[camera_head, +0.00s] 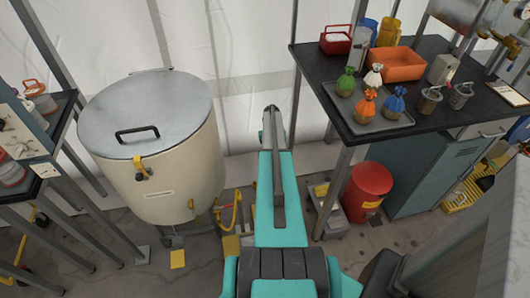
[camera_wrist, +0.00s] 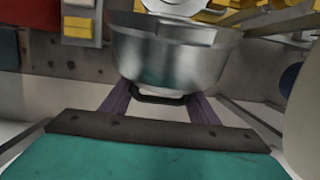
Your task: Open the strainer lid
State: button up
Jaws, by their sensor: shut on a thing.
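In the wrist view, a shiny metal bowl-shaped vessel (camera_wrist: 170,55) stands just beyond my gripper (camera_wrist: 158,98). A dark handle (camera_wrist: 160,99) is on its near side. The two purple fingers of my gripper are around this handle, and the gripper is shut on it. A lid on this vessel cannot be made out clearly. In the head view, my teal arm hides the gripper and this vessel. A large cream drum (camera_head: 165,185) stands at left there, with a flat grey lid (camera_head: 150,100), lying shut, and a black handle (camera_head: 137,133).
A dark table (camera_head: 460,75) at right holds a tray (camera_head: 372,122) with several small tied bags, an orange bin (camera_head: 397,64) and metal cups. A red bucket (camera_head: 366,190) stands beneath. A shelf rack edges the far left. Floor shows between drum and table.

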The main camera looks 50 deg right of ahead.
jog(key=shift+s+f, duration=0.2)
jog(key=shift+s, duration=0.3)
jog(key=o, duration=1.3)
jog(key=shift+o, duration=1)
jog(key=shift+w, duration=0.1)
jog(key=shift+w+r, duration=0.1)
jog(key=shift+w, duration=0.1)
notch_tip(320, 180, up, 14)
jog(key=w+d+b, duration=0.1)
jog(key=w, duration=0.1)
jog(key=shift+d+f+b, duration=0.25)
jog(key=shift+d+b, duration=0.1)
jog(key=shift+d, duration=0.05)
jog(key=shift+w, duration=0.1)
